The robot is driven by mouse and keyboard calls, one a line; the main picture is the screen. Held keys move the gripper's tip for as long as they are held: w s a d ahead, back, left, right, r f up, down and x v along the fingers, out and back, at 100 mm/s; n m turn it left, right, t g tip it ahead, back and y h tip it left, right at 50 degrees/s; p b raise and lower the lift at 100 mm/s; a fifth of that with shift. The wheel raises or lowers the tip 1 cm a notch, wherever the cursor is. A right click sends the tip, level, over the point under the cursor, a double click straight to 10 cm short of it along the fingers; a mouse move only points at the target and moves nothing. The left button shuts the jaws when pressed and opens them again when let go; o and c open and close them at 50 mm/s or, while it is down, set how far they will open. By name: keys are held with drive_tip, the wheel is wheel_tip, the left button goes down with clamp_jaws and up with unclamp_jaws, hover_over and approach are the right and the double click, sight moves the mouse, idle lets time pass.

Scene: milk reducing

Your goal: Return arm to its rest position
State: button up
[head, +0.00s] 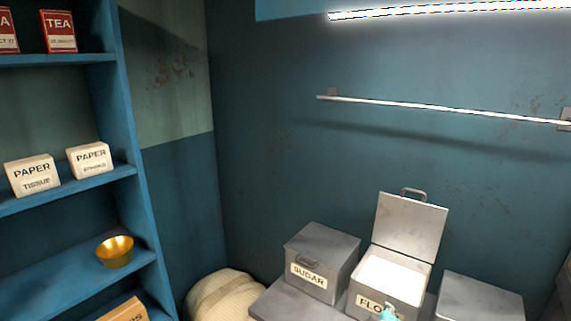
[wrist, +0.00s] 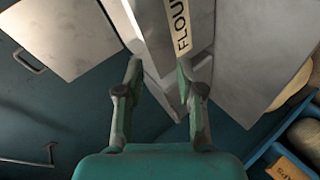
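My gripper (wrist: 160,72) shows in the wrist view with its two fingers apart and nothing between them. In the head view only a small teal part of my gripper (head: 388,314) shows at the bottom edge, in front of the flour tin (head: 385,292). The grey flour tin stands with its lid (head: 409,228) raised and white contents (head: 395,272) inside. The tin's label (wrist: 180,25) shows beyond the fingers in the wrist view; I cannot tell whether they touch the tin. Most of my arm is out of view.
A closed sugar tin (head: 321,262) stands left of the flour tin, and another grey tin (head: 480,298) stands to its right. A sack (head: 222,297) lies left of the counter. A blue shelf (head: 75,270) at left holds a brass bowl (head: 115,252). A rail (head: 440,107) crosses the wall.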

drive_tip(key=s+a+f+m+t+y, duration=0.1)
drive_tip(key=s+a+f+m+y, duration=0.1)
drive_tip(key=s+f, duration=0.8)
drive_tip(key=s+a+f+m+t+y, duration=0.1)
drive_tip(key=s+a+f, duration=0.2)
drive_tip(key=s, duration=1.3)
drive_tip(key=s+a+r+m, duration=0.1)
drive_tip(key=s+r+m, duration=0.2)
drive_tip(key=s, duration=1)
drive_tip(key=s+r+m+t+y, duration=0.1)
drive_tip(key=s+r+m, duration=0.2)
drive_tip(key=s+r, duration=0.4)
drive_tip(key=s, duration=0.5)
drive_tip(key=shift+s+a+r+m+t, duration=0.3)
drive_tip(key=shift+s+a+r, duration=0.1)
